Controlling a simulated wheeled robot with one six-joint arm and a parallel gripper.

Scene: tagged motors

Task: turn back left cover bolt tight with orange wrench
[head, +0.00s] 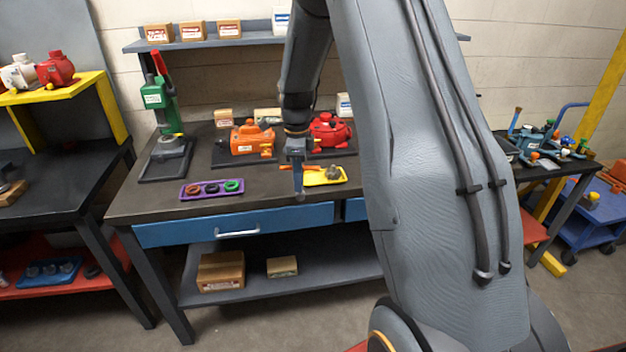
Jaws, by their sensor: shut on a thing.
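My gripper (298,178) hangs fingers-down above the front of the workbench, beside the yellow tray. It is shut on a thin orange tool, the orange wrench (286,167), which sticks out to the left of the fingers. The wrench's ends are too small to make out. An orange motor (250,141) stands on a dark mat behind and left of my gripper. A red motor (329,131) stands behind and right, partly hidden by my arm. Cover bolts are too small to tell on either motor.
The yellow tray (342,180) holds a grey part. A purple tray (186,192) with coloured rings lies left on the workbench (150,208). A green press (162,105) stands at the back left. Bare bench lies between purple tray and gripper. My arm hides the bench's right part.

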